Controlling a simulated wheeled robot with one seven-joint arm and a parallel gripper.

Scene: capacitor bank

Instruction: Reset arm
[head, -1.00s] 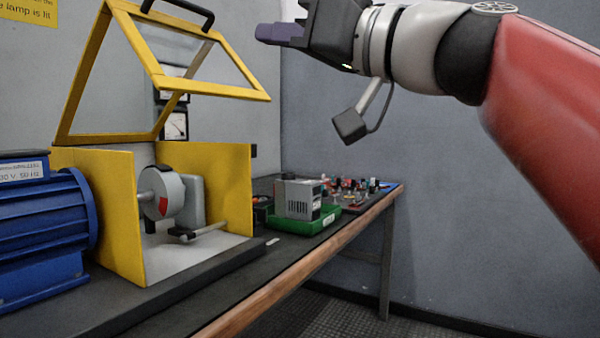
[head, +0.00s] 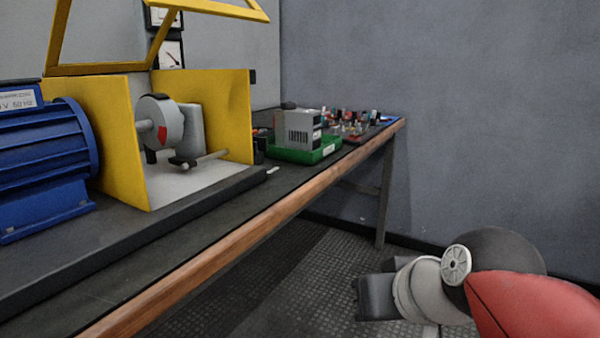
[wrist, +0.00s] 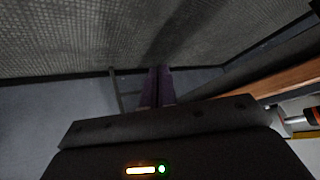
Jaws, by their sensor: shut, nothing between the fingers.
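My arm reaches in from the lower right of the head view, low beside the bench and over the floor. Its dark gripper body shows there, but the fingertips are hidden. In the wrist view my gripper (wrist: 158,84) shows its two purple fingers close together, shut with nothing between them. The gripper is apart from the bench and touches nothing that I can see.
The bench (head: 245,228) with its wooden edge runs along the left. On it stand a blue motor (head: 45,165), a yellow guard frame (head: 225,115) with its lid raised, and a grey device (head: 300,132) on a green base. The floor (head: 290,285) is clear.

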